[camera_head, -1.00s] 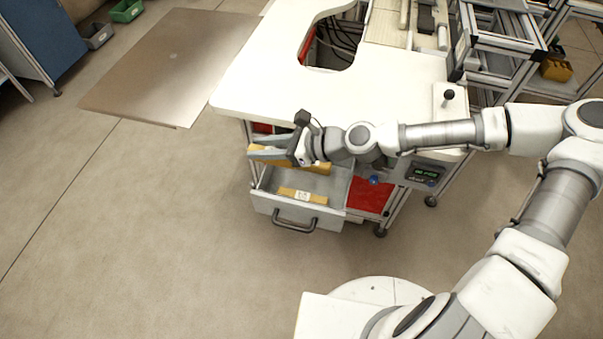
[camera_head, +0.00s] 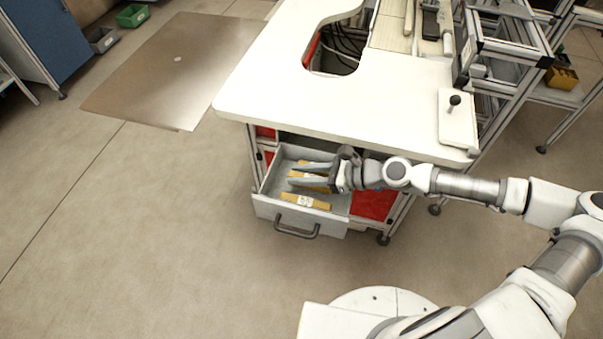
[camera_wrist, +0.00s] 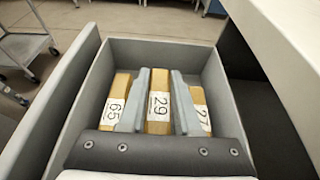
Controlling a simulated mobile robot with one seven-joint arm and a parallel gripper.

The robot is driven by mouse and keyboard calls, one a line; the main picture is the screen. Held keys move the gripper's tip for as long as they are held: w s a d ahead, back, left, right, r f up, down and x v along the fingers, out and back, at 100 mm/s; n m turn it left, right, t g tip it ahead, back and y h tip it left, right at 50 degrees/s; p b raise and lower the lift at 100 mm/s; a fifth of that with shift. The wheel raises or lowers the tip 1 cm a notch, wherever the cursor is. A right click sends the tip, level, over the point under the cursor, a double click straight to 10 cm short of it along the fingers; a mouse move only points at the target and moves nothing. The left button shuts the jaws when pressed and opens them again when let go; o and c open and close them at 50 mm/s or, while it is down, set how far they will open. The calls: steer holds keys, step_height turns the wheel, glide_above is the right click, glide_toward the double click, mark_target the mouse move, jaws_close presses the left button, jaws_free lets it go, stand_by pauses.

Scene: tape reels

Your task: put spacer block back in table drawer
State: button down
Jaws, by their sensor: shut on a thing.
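The table drawer (camera_head: 331,222) is pulled open below the white table. My gripper (camera_head: 294,174) is down inside it, its fingers pointing left. In the wrist view, my gripper (camera_wrist: 160,80) is shut on a yellow spacer block labelled 29 (camera_wrist: 158,122), one finger on each side. A similar block labelled 65 (camera_wrist: 113,108) lies to its left and another labelled 27 (camera_wrist: 201,112) to its right, partly behind the finger. The near end of the held block is hidden by my gripper. I cannot tell whether it touches the drawer floor.
The white tabletop (camera_head: 300,105) overhangs the back of the drawer. It also shows close by at right in the wrist view (camera_wrist: 285,50). The drawer walls (camera_wrist: 215,90) stand close around the blocks. The floor in front of the drawer (camera_head: 180,240) is clear.

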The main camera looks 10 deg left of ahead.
steer(key=shift+f, duration=0.55)
steer(key=c, duration=0.6)
jaws_free()
steer(key=shift+r, duration=0.15)
steer(key=shift+r, duration=0.3)
steer(key=shift+d+r, duration=0.25)
steer(key=shift+r, duration=0.05)
steer(key=v, duration=1.1)
steer(key=shift+d+p, duration=0.15)
steer(key=shift+p, duration=0.15)
